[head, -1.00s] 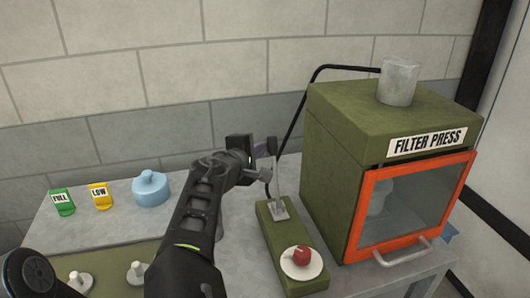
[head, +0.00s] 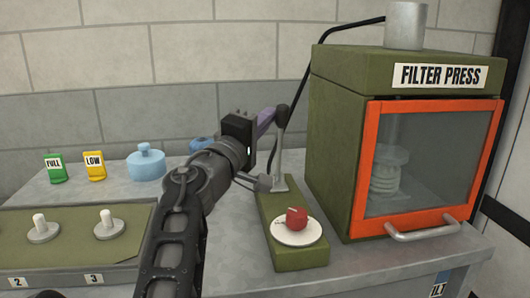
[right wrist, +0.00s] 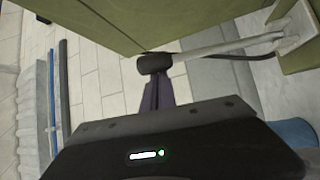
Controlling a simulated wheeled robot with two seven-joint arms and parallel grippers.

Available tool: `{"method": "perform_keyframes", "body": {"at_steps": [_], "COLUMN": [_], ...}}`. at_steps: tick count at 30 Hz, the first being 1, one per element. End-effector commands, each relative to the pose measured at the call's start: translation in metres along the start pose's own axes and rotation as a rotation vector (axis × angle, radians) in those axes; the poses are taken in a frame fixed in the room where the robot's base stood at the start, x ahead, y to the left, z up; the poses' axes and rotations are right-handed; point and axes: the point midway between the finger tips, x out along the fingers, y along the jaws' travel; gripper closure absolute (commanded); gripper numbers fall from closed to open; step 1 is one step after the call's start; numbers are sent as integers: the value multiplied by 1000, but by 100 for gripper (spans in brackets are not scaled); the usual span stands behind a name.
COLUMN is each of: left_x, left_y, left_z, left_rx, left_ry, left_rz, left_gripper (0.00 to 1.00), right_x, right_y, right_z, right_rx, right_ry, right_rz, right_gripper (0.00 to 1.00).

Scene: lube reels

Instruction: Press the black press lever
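The press lever (head: 281,150) stands nearly upright on a green control box, left of the filter press, in the head view. Its grey rod ends in a black knob (head: 283,114). My right gripper (head: 268,118) is at the knob from the left, with purple fingers close together. In the right wrist view, the knob (right wrist: 153,64) sits right at the fingertips (right wrist: 156,88), and the rod runs off to the right. I cannot tell whether they touch; the fingers look shut with nothing between them. My left gripper is out of view.
The green filter press (head: 340,150) with its orange-framed door (head: 370,170) stands close right of the lever. A red knob (head: 297,218) is on the box's front.

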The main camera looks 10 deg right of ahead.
Motion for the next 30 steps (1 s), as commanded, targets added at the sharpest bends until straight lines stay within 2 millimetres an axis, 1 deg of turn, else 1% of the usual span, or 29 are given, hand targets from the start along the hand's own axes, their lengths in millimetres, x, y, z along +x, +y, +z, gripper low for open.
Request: {"method": "perform_keyframes", "body": {"at_steps": [1,2,3,4,10,13,17,24,27,30], "left_x": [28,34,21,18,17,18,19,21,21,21], "left_y": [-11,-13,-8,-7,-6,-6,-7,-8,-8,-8], "left_z": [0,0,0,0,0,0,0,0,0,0], "left_rx": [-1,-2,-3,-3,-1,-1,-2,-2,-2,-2], "left_ry": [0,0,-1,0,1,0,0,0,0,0], "left_rz": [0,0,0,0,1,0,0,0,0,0], "left_gripper": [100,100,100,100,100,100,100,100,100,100], "right_x": [-5,-6,-3,-2,-3,-9,-25,-64,-76,-82], "right_y": [-16,-15,-1,1,0,0,-2,-4,-4,-4], "right_z": [10,11,9,8,8,7,6,3,2,3], "right_rx": [18,28,30,29,27,27,27,27,27,27], "right_ry": [-11,-11,-12,-12,-12,-11,-6,0,0,0], "right_rz": [26,40,40,37,35,35,35,36,36,36], "right_gripper": [100,100,100,100,100,100,100,100,100,100]}}
